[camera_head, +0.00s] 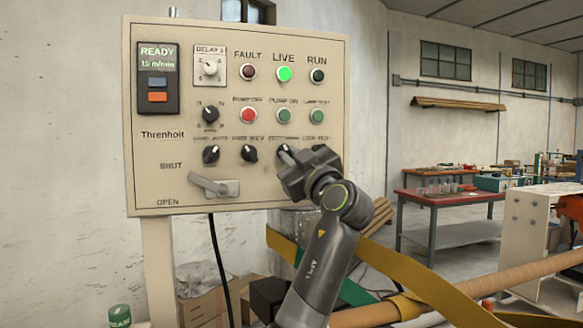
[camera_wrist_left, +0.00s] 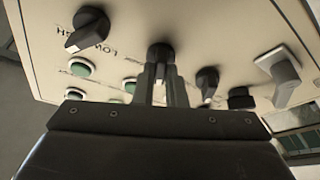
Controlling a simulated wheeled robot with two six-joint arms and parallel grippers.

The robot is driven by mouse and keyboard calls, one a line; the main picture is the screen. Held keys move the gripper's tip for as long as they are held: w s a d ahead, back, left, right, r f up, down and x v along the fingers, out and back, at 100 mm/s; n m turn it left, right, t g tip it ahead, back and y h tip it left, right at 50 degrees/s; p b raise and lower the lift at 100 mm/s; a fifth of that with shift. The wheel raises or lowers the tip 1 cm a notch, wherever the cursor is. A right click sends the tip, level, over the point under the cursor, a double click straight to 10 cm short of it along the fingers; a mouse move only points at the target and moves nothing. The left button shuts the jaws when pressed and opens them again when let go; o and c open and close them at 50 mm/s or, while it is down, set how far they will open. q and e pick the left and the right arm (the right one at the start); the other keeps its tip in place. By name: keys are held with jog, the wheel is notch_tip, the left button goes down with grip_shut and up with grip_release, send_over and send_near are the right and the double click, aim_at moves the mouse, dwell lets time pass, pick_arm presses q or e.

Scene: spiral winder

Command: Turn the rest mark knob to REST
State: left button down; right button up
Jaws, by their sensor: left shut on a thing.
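A cream control panel (camera_head: 180,50) stands upright on a post. The knob (camera_head: 284,150) that my left gripper (camera_head: 291,159) holds is third in the lower row of black knobs, under a label too blurred and covered to read. In the left wrist view, the two fingers of the left gripper (camera_wrist_left: 162,84) are on either side of this black knob (camera_wrist_left: 160,54), shut on it. A pale mark shows between the fingers, but which position the knob points to cannot be told. My right gripper is not in view.
Close by are the FWD REV knob (camera_head: 249,153), the HAND AUTO knob (camera_head: 211,154) and a grey lever (camera_head: 214,187). The LOW HIGH knob (camera_wrist_left: 87,29) shows in the wrist view. Push buttons (camera_head: 285,116) sit above. A yellow band (camera_head: 420,286) and a long tube (camera_head: 510,273) lie below right.

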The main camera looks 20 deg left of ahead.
pick_arm(q)
jog(key=shift+f+n+g, duration=0.1)
jog(key=shift+n+g, duration=0.3)
jog(key=shift+n, duration=0.7)
jog(key=c, duration=1.5)
grip_release()
jog(key=shift+w, duration=0.2)
jog(key=shift+s, duration=0.1)
jog(key=shift+d+b, duration=0.1)
jog(key=shift+b, duration=0.2)
